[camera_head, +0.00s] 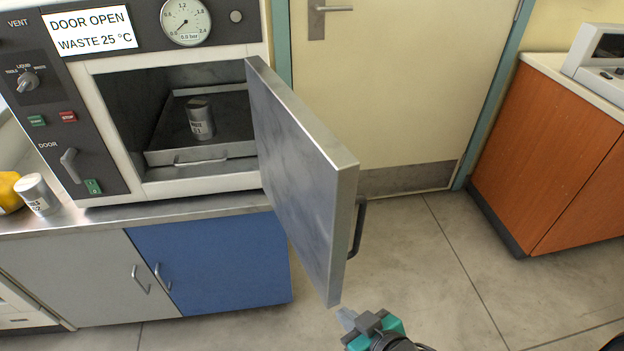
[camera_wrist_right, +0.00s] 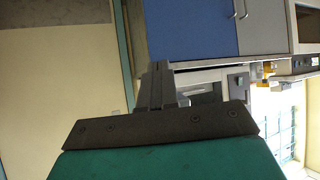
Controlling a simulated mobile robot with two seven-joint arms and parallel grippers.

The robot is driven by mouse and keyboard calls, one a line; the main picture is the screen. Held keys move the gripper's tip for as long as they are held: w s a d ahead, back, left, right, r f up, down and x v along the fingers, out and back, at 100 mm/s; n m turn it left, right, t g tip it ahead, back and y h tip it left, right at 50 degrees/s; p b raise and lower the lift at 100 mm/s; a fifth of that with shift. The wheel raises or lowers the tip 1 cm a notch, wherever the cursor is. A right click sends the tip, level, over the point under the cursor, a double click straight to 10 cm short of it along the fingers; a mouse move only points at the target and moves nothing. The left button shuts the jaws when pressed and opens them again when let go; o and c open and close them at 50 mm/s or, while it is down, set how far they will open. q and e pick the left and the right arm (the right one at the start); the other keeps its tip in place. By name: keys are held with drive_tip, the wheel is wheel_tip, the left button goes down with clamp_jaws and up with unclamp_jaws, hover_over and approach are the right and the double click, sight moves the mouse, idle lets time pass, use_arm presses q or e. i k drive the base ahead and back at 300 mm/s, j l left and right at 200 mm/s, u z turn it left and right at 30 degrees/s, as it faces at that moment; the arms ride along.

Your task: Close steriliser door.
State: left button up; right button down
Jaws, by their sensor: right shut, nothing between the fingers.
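The steriliser (camera_head: 105,178) stands on a metal counter at the left of the head view, its display reading "DOOR OPEN WASTE 25 °C". Its metal door (camera_head: 300,180) is swung wide open toward me, hinged on the right of the chamber opening. A dark handle (camera_head: 358,228) sits on the door's outer face. Inside the chamber a metal can (camera_head: 200,119) stands on a tray (camera_head: 170,157). My right gripper (camera_head: 346,316) is below the door's near lower corner, shut and empty; a gap to the door is hard to judge. It also shows in the right wrist view (camera_wrist_right: 158,85). My left gripper is out of view.
A labelled can (camera_head: 37,194) and a yellow object (camera_head: 9,192) stand on the counter (camera_head: 120,218) at left. Blue and grey cabinets (camera_head: 210,268) are below. An orange cabinet (camera_head: 545,150) stands at right. The floor (camera_head: 430,270) between is clear.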

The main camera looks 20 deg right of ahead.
sight(309, 177)
drive_tip(key=l+u, duration=0.25)
drive_tip(key=l, duration=0.2)
drive_tip(key=l+u, duration=0.25)
drive_tip(key=l, duration=0.15)
drive_tip(key=i+l, duration=0.1)
drive_tip(key=l, duration=0.25)
drive_tip(key=l+u, duration=0.15)
drive_tip(key=l, duration=0.2)
drive_tip(key=i, duration=0.05)
